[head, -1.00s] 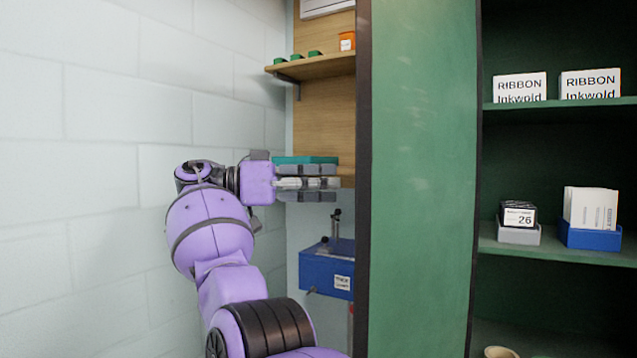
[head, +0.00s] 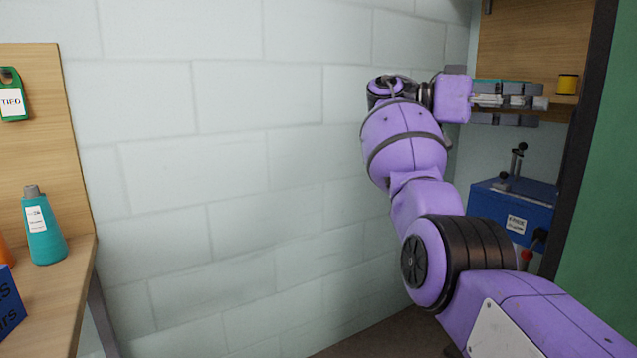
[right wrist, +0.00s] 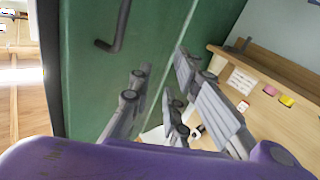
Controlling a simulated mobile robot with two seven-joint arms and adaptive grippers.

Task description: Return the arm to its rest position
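My right arm (head: 405,145) is purple and reaches up from the lower right in the head view. Its grey right gripper (head: 510,102) points right, in front of the wooden shelf at the cabinet's side; whether it touches the shelf cannot be told. In the right wrist view the right gripper (right wrist: 163,90) has its fingers spread apart, and I see nothing held between them. My left gripper is not in view.
A blue box (head: 512,208) with levers sits below the gripper. A yellow spool (head: 567,84) stands on the shelf (head: 560,110). The green cabinet (head: 605,190) is at the right.

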